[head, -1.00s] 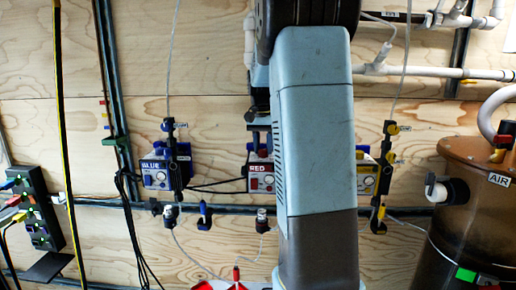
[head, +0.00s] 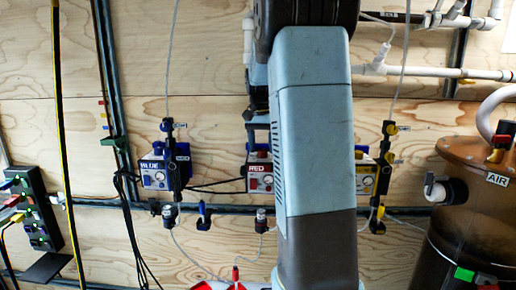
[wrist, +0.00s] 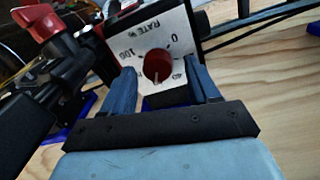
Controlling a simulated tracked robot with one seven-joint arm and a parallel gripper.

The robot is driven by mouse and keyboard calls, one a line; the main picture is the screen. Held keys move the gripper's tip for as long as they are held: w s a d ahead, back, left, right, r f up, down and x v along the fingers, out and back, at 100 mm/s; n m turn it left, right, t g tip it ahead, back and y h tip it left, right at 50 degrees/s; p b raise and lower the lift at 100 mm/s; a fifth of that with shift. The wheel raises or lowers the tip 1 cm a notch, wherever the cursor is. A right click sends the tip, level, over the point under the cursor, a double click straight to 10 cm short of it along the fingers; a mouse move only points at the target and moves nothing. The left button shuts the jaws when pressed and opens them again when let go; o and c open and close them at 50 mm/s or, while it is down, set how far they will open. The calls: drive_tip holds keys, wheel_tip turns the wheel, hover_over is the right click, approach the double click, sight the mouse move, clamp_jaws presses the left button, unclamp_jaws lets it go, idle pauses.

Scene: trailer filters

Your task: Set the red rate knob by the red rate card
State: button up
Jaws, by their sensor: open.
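The red pump box (head: 258,184), labelled RED, is on the plywood wall, partly covered by my arm in the head view. The red rate knob (wrist: 158,62) sits on this plate, with a white pointer line toward the bottom of the picture. My gripper (wrist: 162,84) is open, a finger on each side of the knob in the picture; I see no clear contact. My gripper is hidden in the head view. I cannot make out the red rate card.
The blue pump box (head: 155,173) is to the left, and a yellow one (head: 365,180) is partly hidden to the right. In the wrist view, a black fitting with a red handle (wrist: 40,22) is close on the left. A brown AIR tank (head: 470,215) stands far right.

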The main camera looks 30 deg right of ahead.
wheel_tip(320, 180, up, 13)
drive_tip(key=shift+w+a, duration=0.2)
drive_tip(key=shift+w, duration=0.1)
idle(0.4)
